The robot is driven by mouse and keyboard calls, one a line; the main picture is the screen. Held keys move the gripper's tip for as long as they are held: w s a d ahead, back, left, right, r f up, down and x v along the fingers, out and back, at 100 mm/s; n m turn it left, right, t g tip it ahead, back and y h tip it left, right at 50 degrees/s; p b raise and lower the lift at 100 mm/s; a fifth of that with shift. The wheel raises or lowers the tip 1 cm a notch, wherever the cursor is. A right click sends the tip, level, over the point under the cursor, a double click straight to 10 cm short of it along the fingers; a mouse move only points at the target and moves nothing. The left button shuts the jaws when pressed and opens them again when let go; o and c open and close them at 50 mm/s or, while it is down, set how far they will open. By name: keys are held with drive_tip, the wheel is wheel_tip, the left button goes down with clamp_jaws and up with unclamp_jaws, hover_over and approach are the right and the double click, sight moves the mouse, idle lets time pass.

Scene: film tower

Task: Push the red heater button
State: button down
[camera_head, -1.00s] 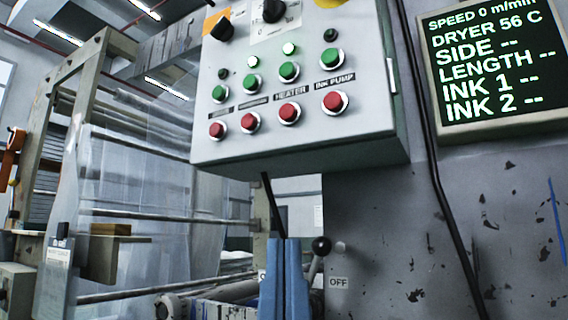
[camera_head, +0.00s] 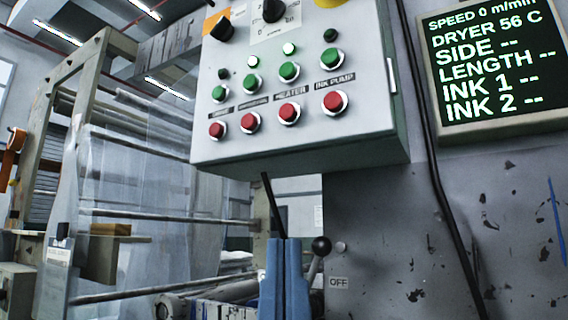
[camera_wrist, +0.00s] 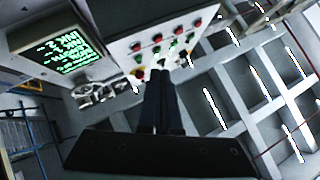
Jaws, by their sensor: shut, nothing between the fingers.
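The red heater button (camera_head: 289,113) is on the grey control panel (camera_head: 300,150), under the HEATER label and its green button (camera_head: 289,72). The lamp (camera_head: 289,48) above that green button is lit. In the wrist view the panel appears upside down, and the red heater button (camera_wrist: 157,37) is second from the left in the red row. My gripper (camera_head: 284,242) has blue fingers, shut and empty, pointing up below the panel in the head view. It is apart from the button there. In the wrist view the dark fingers (camera_wrist: 159,76) point toward the panel; the remaining distance is unclear.
Other red buttons, including the ink pump one (camera_head: 335,101), sit close by. A display (camera_head: 495,60) reads DRYER 56 C. A black-knobbed lever (camera_head: 321,246) stands right of my gripper. A thin dark rod or cable (camera_head: 272,205) shows just above the fingers.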

sight(288, 112)
idle(0.3)
drive_tip(key=w+a+r+m+g+y+p, duration=0.1)
drive_tip(key=r+p, duration=0.5)
drive_tip(key=p, duration=1)
drive_tip(key=w+a+r+m+g+y+p, duration=0.2)
drive_tip(key=r+p, duration=0.5)
drive_tip(key=p, duration=1)
drive_tip(key=w+a+r+m+g+y+p, duration=0.2)
drive_tip(key=r+p, duration=0.5)
drive_tip(key=p, duration=0.9)
drive_tip(key=w+m+g, duration=0.1)
drive_tip(key=m+g, duration=0.1)
drive_tip(key=m, duration=0.1)
drive_tip(key=shift+m, duration=0.3)
drive_tip(key=shift+a+p, duration=0.1)
drive_tip(key=shift+p, duration=0.2)
drive_tip(key=shift+w+f, duration=0.15)
drive_tip(key=shift+w+d+b, duration=0.5)
drive_tip(key=shift+w+d, duration=0.25)
drive_tip(key=shift+w, duration=0.5)
drive_tip(key=shift+w+d+b, duration=0.55)
drive_tip(key=shift+w+d, duration=0.2)
drive_tip(key=shift+w, duration=0.5)
drive_tip(key=shift+w+d+b, duration=0.5)
drive_tip(key=shift+w+d, duration=0.25)
drive_tip(key=shift+w, duration=0.5)
